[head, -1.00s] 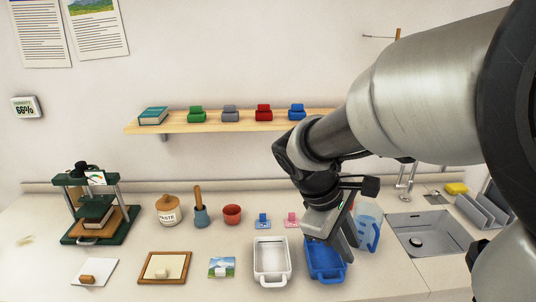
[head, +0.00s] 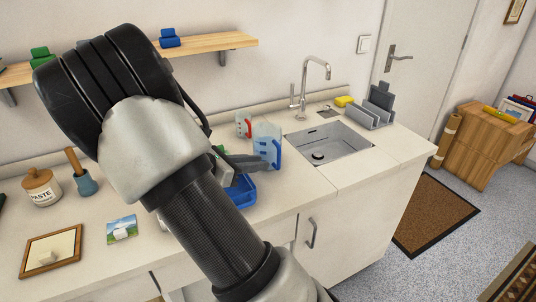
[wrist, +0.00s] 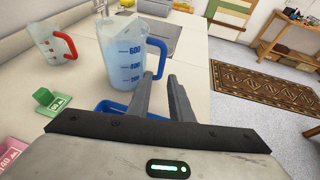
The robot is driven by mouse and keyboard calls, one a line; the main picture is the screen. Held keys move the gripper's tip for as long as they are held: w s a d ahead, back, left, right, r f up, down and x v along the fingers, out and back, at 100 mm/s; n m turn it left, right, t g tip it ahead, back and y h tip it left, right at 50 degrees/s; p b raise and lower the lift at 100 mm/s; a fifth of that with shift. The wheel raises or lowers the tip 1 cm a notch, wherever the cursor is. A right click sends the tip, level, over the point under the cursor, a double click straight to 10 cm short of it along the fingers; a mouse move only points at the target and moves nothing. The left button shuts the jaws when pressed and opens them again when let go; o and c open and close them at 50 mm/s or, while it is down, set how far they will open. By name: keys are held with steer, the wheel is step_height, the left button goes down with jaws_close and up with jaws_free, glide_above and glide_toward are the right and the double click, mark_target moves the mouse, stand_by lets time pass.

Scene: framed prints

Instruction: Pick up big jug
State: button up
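The big jug (head: 266,142) is a clear measuring jug with blue markings and a blue handle, upright on the counter left of the sink. In the wrist view the big jug (wrist: 121,55) stands just ahead, with its blue handle (wrist: 157,57) on its right side. My gripper (wrist: 160,77) is open with a modest gap between its fingers. Its fingertips are close to the handle, and nothing shows held between them. In the head view my gripper (head: 262,162) reaches to the handle from the left; contact cannot be told. A smaller jug with a red handle (head: 243,124) stands behind.
A blue tray (head: 241,192) lies below my gripper. A sink (head: 328,143) with a tap (head: 304,85) is to the right, beside a grey rack (head: 370,115). Green and pink labelled holders (wrist: 50,101) (wrist: 20,154) stand left in the wrist view.

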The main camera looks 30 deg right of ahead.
mark_target(278, 165)
steer(key=b+x, duration=0.2)
steer(key=x, duration=0.7)
steer(key=shift+r, duration=0.2)
steer(key=shift+c, duration=0.4)
jaws_close()
steer(key=shift+r, duration=0.1)
stand_by(0.7)
